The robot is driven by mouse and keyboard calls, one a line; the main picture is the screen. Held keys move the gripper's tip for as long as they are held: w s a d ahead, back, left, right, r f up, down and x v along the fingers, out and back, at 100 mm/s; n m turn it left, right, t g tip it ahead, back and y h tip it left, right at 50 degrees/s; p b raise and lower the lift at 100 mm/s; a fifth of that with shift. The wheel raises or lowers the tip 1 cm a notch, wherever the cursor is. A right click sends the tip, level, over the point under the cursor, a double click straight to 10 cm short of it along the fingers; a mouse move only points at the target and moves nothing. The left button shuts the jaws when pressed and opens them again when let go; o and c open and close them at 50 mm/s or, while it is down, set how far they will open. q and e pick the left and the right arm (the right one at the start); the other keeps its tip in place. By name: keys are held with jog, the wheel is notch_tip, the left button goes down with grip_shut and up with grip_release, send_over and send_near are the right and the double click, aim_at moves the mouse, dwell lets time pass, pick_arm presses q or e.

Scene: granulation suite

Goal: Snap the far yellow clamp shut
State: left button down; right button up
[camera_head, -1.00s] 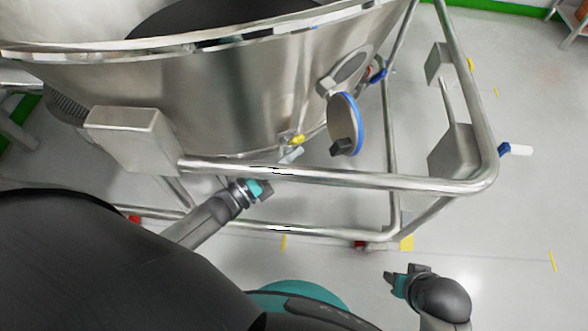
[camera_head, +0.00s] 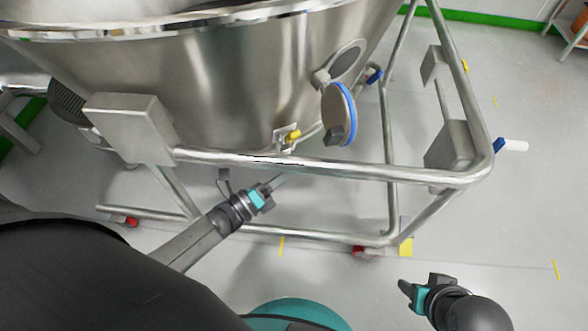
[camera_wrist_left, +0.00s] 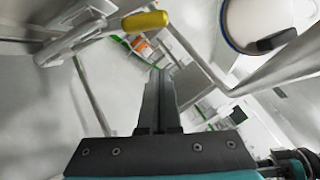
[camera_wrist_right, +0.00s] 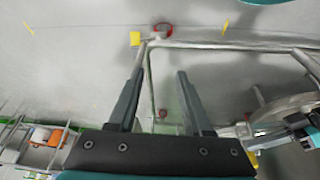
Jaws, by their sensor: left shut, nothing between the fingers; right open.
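One clamp with a yellow handle (camera_head: 293,135) shows on the lower wall of the steel vessel, just above the frame's front rail. In the left wrist view its yellow grip (camera_wrist_left: 146,21) lies just beyond my left fingertips, beside a metal bracket and lever (camera_wrist_left: 78,32). I cannot tell whether the clamp is latched. My left gripper (camera_head: 280,180) is shut and empty, below the front rail and apart from the clamp; its fingers also show in the left wrist view (camera_wrist_left: 158,75). My right gripper (camera_head: 420,281) is open and empty over the floor, lower right.
The steel vessel (camera_head: 210,85) stands inside a tubular frame whose front rail (camera_head: 330,169) crosses near my left gripper. A round blue-rimmed cover (camera_head: 338,112) hangs right of the clamp. A grey box (camera_head: 130,125) is at left. Floor around my right gripper is clear.

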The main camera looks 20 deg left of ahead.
pick_arm(q)
jog(key=p+v, duration=0.1)
jog(key=v, duration=0.8)
jog(key=shift+s+a, duration=0.25)
jog(key=shift+s, duration=0.05)
pick_arm(e)
notch_tip(320, 180, down, 2)
jog(key=shift+a+f, duration=0.1)
jog(key=shift+f, duration=0.1)
